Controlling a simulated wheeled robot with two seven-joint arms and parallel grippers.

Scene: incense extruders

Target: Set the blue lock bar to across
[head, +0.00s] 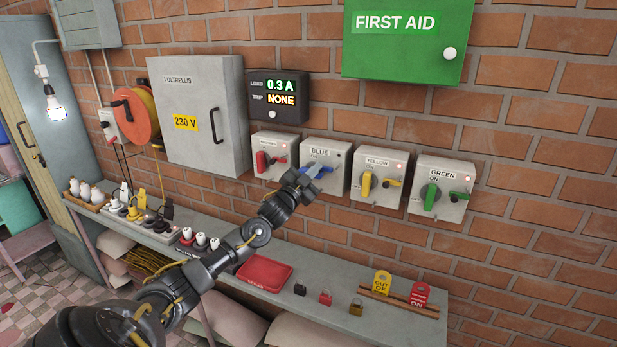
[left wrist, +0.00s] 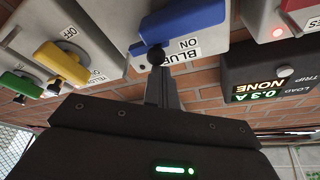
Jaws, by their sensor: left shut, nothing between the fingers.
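The grey box labelled BLUE (head: 339,157) is on the brick wall, second in a row of similar switch boxes. Its blue part (head: 313,170) shows just beyond my left gripper (head: 303,181), which covers the lower left of the box front. Contact and the lock bar's exact angle cannot be told. My right gripper is not in view.
Boxes with red (head: 264,160), yellow (head: 366,184) and green (head: 430,195) handles flank it closely. A load display (head: 276,98) reads 0.3 A and trip NONE. A shelf (head: 335,300) below holds a red tray (head: 264,272), padlocks and tags.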

